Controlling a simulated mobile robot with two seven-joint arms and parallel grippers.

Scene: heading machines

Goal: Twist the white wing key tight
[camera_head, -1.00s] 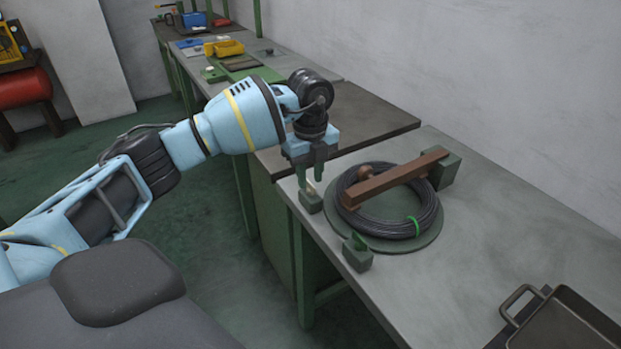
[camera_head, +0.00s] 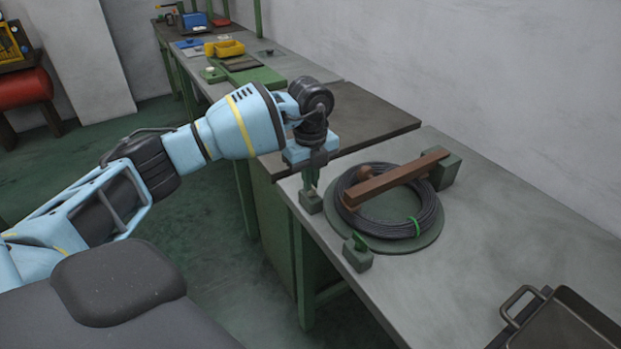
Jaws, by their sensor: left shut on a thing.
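My left gripper (camera_head: 313,183) points down over a small grey-green block (camera_head: 311,203) at the near left edge of the bench. It is shut on the white wing key, which stands on top of this block. The fingers hide nearly all of the key, so its angle cannot be told. A second block (camera_head: 357,258) with a green wing key (camera_head: 358,241) stands nearer the front edge. My right gripper is not in view.
A black wire coil (camera_head: 428,221) with a green tie lies on a round green plate (camera_head: 432,240). A wooden bar (camera_head: 395,179) crosses it to a larger block (camera_head: 444,172). A dark tray (camera_head: 565,325) stands at front right. The bench (camera_head: 500,235) between is clear.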

